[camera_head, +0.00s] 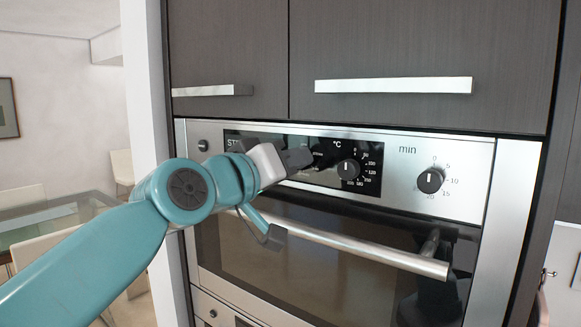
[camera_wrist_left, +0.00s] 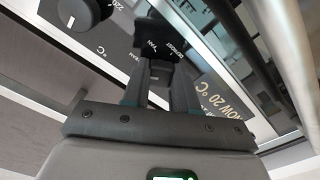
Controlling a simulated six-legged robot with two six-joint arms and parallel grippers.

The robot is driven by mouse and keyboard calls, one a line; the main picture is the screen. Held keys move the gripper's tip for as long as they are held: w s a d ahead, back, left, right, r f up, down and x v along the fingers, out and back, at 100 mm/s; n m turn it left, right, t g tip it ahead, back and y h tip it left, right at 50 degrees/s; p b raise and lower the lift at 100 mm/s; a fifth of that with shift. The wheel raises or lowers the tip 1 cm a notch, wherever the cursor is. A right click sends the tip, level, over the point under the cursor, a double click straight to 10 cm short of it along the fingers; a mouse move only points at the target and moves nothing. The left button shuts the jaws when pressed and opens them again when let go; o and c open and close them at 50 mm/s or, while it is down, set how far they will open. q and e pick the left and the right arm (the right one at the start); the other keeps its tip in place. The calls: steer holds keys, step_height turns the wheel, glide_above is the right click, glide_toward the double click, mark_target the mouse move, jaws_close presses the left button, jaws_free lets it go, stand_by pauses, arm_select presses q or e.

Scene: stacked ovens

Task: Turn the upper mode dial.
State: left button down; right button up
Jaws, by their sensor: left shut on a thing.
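The upper oven's control panel (camera_head: 400,174) is a steel strip with a black display section. My left gripper (camera_head: 298,159) reaches its tips to the black section, left of the temperature dial (camera_head: 348,170). In the wrist view my left gripper (camera_wrist_left: 162,52) has its two dark fingers around the dark mode dial (camera_wrist_left: 157,27) and is shut on it. The mode dial is hidden behind the gripper in the head view. Its exact angle cannot be told. My right gripper is not in view.
A minute timer dial (camera_head: 430,181) is at the panel's right, and a small round knob (camera_head: 203,145) is at its left. A steel oven door handle (camera_head: 365,251) juts out below. Cabinet handles (camera_head: 393,86) are above. A glass table (camera_head: 50,222) stands at the left.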

arm_select(q)
steer(key=shift+d+f, duration=0.15)
steer(key=shift+f, duration=0.15)
steer(key=c, duration=0.9)
jaws_free()
steer(key=shift+c, duration=0.2)
steer(key=shift+o, duration=0.3)
steer(key=shift+r, duration=0.15)
steer(key=shift+s+a, duration=0.1)
steer(key=shift+a, duration=0.1)
steer(key=shift+s+a+b, duration=0.2)
steer(key=shift+s+b, duration=0.1)
steer(key=shift+b, duration=0.05)
steer(key=b+v, duration=0.4)
steer(key=v, duration=1.1)
steer(key=shift+b, duration=0.4)
steer(key=shift+s+a, duration=0.1)
steer(key=shift+s, duration=0.15)
